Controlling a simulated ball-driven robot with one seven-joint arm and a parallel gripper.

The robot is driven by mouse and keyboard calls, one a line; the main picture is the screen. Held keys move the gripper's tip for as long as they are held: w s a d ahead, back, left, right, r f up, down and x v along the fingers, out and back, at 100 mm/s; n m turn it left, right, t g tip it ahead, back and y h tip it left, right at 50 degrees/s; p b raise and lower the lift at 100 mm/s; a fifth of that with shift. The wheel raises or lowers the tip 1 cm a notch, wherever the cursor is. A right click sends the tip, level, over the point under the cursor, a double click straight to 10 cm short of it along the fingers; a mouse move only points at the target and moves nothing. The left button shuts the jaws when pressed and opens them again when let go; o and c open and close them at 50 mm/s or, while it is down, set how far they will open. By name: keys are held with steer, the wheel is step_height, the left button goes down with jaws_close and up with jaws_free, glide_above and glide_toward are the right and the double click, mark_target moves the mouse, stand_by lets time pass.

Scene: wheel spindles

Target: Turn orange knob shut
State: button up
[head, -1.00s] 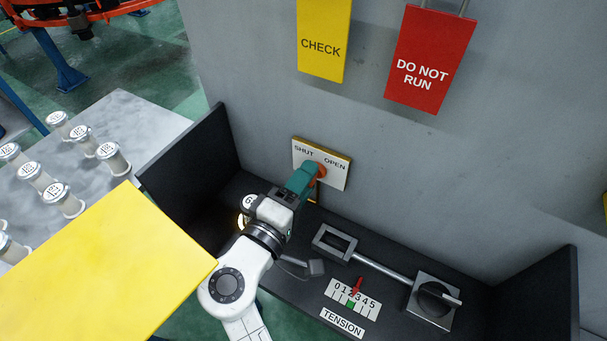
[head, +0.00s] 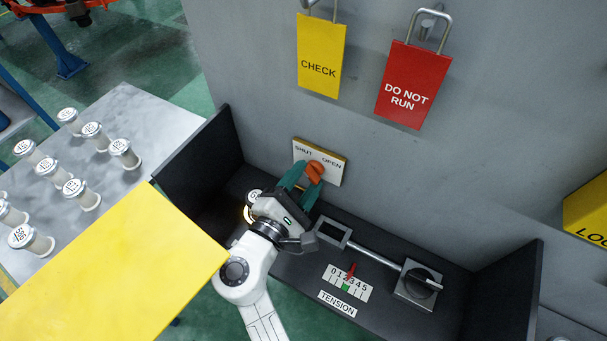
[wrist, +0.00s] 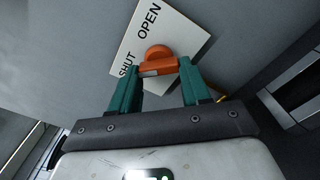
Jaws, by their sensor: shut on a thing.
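The orange knob (head: 316,167) sits on a white plate (head: 336,176) fixed to the grey wall, marked SHUT at left and OPEN at right. My gripper (head: 307,174) reaches up to it from below with its two teal fingers. In the wrist view the fingertips of my gripper (wrist: 159,69) are shut on the ends of the orange knob's bar (wrist: 158,66), one on each side. The round part of the knob shows above the bar. The knob's exact angle between the two words is hard to tell.
A black tray-like shelf lies below, with a dark side wall (head: 195,158) at left. On it are a metal bar with a square frame (head: 333,233), a dial block (head: 420,287) and a TENSION scale (head: 348,283). CHECK (head: 319,70) and DO NOT RUN (head: 411,88) tags hang above.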

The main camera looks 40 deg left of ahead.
steer(key=shift+f+n, duration=0.1)
steer(key=shift+n, duration=0.4)
steer(key=o, duration=1.1)
steer(key=shift+c, duration=0.2)
steer(key=v, duration=1)
steer(key=shift+s+b, duration=0.35)
steer(key=shift+b, duration=0.05)
steer(key=shift+d, duration=0.15)
